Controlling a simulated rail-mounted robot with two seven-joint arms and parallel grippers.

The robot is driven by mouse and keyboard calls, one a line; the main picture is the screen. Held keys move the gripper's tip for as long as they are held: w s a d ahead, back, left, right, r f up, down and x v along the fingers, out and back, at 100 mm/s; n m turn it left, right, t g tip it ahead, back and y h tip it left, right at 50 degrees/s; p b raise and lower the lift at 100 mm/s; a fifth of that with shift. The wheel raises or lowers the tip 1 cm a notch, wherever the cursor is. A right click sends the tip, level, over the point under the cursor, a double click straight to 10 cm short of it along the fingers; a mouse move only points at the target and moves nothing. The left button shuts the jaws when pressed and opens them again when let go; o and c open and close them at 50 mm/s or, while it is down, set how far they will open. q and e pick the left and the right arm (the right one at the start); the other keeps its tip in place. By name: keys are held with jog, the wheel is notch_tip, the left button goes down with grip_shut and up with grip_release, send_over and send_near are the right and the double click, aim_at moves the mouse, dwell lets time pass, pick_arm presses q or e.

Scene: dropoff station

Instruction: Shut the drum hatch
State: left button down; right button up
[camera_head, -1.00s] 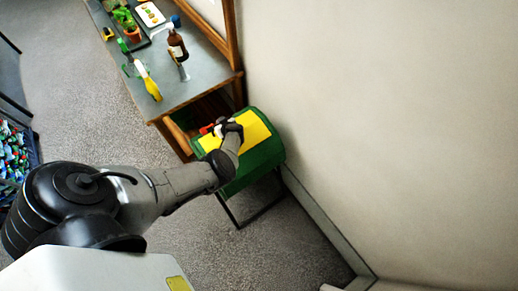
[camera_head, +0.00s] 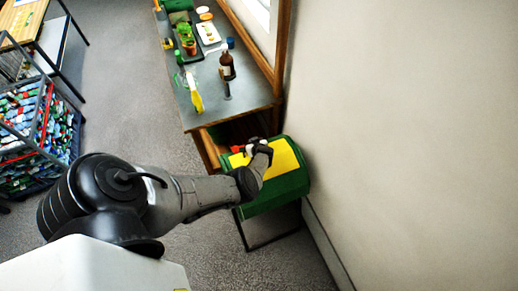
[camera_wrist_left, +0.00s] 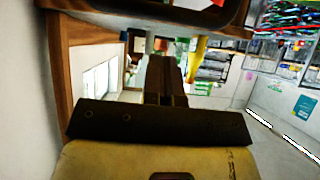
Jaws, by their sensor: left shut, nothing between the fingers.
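The green drum (camera_head: 280,197) stands on a dark frame beside the wall, at the end of the bench. Its yellow hatch (camera_head: 285,158) is on top and looks roughly level with the drum, but I cannot tell whether it is fully closed. My left gripper (camera_head: 255,147) is over the hatch's left part in the head view, shut and empty. A small red part (camera_head: 237,149) shows beside it. In the left wrist view the gripper's fingers (camera_wrist_left: 166,78) are together, with a yellow surface (camera_wrist_left: 120,160) close below. Contact is unclear. My right gripper is not in view.
The grey bench (camera_head: 205,105) behind the drum carries a brown bottle (camera_head: 227,66), a yellow spray bottle (camera_head: 196,100) and plants (camera_head: 186,38). A crate of colourful items (camera_head: 30,125) stands at the left. The wall (camera_head: 400,120) closes off the right side.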

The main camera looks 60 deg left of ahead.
pick_arm(q)
notch_tip(320, 180, up, 4)
jog(key=shift+w+d+f+p, duration=0.1)
jog(key=shift+p, duration=1.1)
jog(key=d+r+p, duration=0.4)
jog(key=r, duration=0.2)
jog(key=shift+d+p, duration=0.35)
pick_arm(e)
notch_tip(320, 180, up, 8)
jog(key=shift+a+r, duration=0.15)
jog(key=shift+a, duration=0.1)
